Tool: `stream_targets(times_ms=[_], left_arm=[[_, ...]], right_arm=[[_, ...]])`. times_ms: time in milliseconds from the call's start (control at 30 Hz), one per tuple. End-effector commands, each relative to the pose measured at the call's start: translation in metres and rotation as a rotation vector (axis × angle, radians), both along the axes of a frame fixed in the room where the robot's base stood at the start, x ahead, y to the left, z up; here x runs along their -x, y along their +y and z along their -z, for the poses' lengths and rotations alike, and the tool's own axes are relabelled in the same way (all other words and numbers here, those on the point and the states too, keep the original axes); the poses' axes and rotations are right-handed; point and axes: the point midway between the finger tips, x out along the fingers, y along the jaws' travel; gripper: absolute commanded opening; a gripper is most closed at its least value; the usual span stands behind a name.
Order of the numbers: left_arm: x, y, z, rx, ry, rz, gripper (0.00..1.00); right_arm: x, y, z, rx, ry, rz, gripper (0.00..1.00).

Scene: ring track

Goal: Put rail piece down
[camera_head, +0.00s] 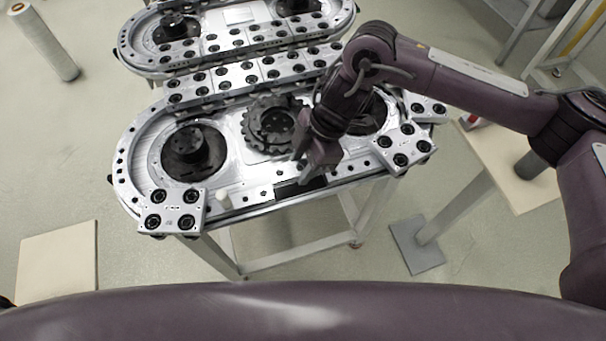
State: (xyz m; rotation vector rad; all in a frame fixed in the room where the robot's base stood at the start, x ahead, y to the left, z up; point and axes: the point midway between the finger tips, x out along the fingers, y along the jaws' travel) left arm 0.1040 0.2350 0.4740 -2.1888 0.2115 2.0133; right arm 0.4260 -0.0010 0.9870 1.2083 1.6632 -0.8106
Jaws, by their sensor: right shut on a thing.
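My right gripper (307,178) points down at the front edge of the near ring track (235,185). It is shut on a dark rail piece (290,189), which lies along or just above the track's front straight. I cannot tell whether the rail piece touches the track. The gripper and wrist hide part of it. My left gripper is not in view.
Carriages with black rollers sit on the track, at front left (172,211) and at right (404,148). A toothed gear (270,124) lies in the middle. A second track (180,62) lies behind.

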Motion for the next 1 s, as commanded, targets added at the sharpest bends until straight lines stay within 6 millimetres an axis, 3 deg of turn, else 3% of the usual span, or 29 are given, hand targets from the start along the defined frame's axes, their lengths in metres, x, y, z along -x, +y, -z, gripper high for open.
stream_targets(times_ms=[567, 833, 867, 1000], left_arm=[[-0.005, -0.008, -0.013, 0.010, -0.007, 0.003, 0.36], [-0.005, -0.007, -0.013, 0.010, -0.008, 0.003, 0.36], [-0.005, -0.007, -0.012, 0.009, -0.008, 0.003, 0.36], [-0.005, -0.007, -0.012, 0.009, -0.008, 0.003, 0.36]], right_arm=[[0.000, 0.001, 0.061, -0.003, 0.000, 0.000, 0.00], [0.000, 0.002, 0.065, -0.004, -0.003, -0.002, 0.00], [0.000, 0.000, 0.067, -0.001, 0.000, -0.001, 0.42], [0.000, 0.000, 0.067, -0.001, 0.000, -0.001, 0.60]])
